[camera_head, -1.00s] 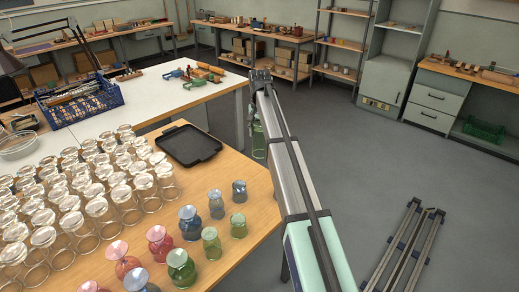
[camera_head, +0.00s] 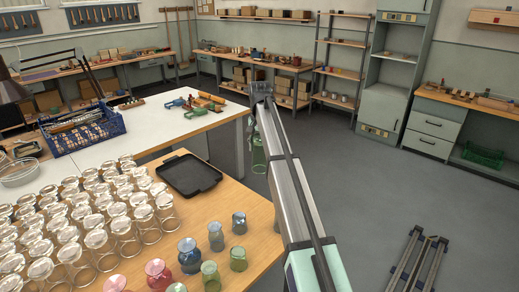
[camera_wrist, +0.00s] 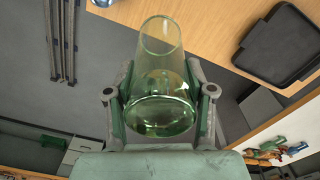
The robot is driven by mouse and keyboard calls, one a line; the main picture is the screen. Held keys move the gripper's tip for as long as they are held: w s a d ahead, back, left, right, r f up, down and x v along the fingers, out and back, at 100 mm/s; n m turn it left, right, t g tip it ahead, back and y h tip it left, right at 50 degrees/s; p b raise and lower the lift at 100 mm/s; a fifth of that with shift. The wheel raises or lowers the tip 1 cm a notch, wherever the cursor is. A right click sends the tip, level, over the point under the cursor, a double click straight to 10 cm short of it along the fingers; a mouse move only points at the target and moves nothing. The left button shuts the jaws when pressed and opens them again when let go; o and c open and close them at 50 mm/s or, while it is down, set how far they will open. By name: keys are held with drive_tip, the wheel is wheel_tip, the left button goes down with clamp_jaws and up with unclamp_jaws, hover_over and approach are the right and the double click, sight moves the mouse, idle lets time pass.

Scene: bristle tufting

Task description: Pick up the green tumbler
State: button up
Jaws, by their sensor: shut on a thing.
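My gripper (camera_wrist: 160,98) is shut on a green see-through tumbler (camera_wrist: 157,80), with a finger on each side of it in the wrist view. In the head view the tumbler (camera_head: 259,157) hangs below the end of my arm, partly hidden by it. It appears beyond the right edge of the wooden table, over the floor and clear of the tabletop. Other green glasses (camera_head: 238,259) stand on the wooden table near its front, beside blue and pink ones.
Many clear glasses (camera_head: 123,232) crowd the left of the wooden table (camera_head: 196,222). A black tray (camera_head: 189,174) lies at its back. A white table with a blue crate (camera_head: 84,130) stands behind. The floor to the right is mostly open, with a folded metal frame (camera_head: 418,262).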

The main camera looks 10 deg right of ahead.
drive_tip(key=shift+r+p, duration=1.65)
drive_tip(key=shift+r, duration=1.85)
